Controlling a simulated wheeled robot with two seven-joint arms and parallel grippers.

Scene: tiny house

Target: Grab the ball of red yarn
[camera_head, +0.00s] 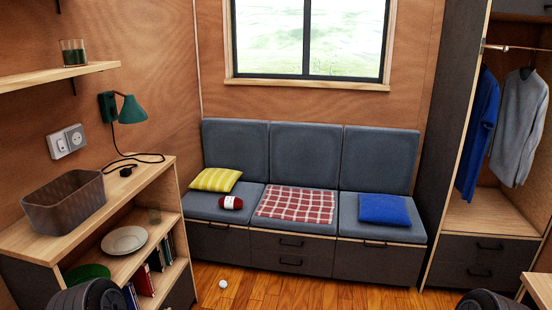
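The ball of red yarn (231,202) lies on the left seat cushion of the grey sofa (300,214), just in front of a yellow striped pillow (215,179). It has a pale label around it. Dark rounded parts of my own body show at the bottom left and bottom right edges. Neither gripper can be seen, and nothing touches the yarn.
A red checked blanket (295,205) and a blue pillow (383,209) lie on the sofa. A wooden shelf unit (150,178) with a basket (64,202) stands at the left. A small white ball (223,284) lies on the wooden floor. An open wardrobe (485,215) stands right.

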